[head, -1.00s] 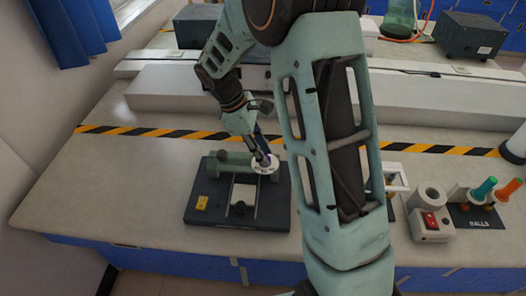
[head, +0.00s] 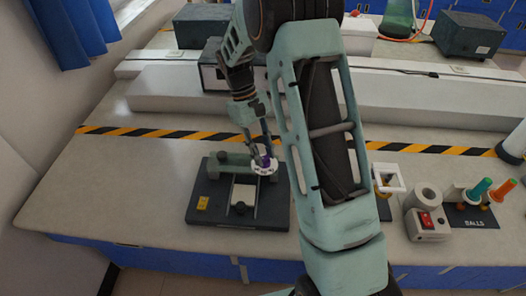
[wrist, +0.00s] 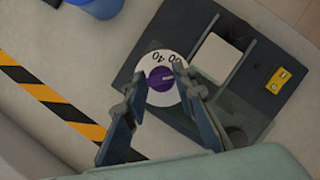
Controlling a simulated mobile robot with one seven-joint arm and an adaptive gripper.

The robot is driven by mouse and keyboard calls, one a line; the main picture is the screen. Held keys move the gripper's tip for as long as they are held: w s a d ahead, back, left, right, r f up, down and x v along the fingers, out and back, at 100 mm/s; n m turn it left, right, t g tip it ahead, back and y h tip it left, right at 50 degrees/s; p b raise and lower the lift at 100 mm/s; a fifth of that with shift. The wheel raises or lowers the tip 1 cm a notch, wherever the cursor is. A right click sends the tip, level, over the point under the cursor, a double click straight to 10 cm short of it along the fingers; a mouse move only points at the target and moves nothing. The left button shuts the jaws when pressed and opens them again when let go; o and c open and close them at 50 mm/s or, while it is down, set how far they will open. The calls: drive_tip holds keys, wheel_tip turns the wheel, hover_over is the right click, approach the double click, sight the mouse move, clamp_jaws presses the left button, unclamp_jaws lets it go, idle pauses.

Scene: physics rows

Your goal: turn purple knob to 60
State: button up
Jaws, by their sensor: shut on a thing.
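The purple knob (wrist: 161,79) sits at the centre of a white dial (wrist: 148,63) with black numbers. In the wrist view a 40 and part of another number ending in 0 can be read; the rest of the dial is hidden by the fingers. My gripper (wrist: 160,82) is shut on the knob, one finger on each side. In the head view my gripper (head: 262,158) comes down from above onto the dial, at the right of the dark base plate (head: 226,218). A light mark shows on the knob's top.
The base plate also carries a green cylinder part (head: 229,162) and a yellow block (head: 203,203). A white device with a red switch (head: 428,222) and a black stand marked BALLS (head: 476,217) are to the right. Striped tape (head: 130,132) runs behind.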

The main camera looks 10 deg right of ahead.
drive_tip(key=shift+m, duration=0.4)
drive_tip(key=o, duration=1.1)
drive_tip(key=shift+o, duration=0.2)
drive_tip(key=v, duration=1.2)
drive_tip(key=shift+d, duration=0.1)
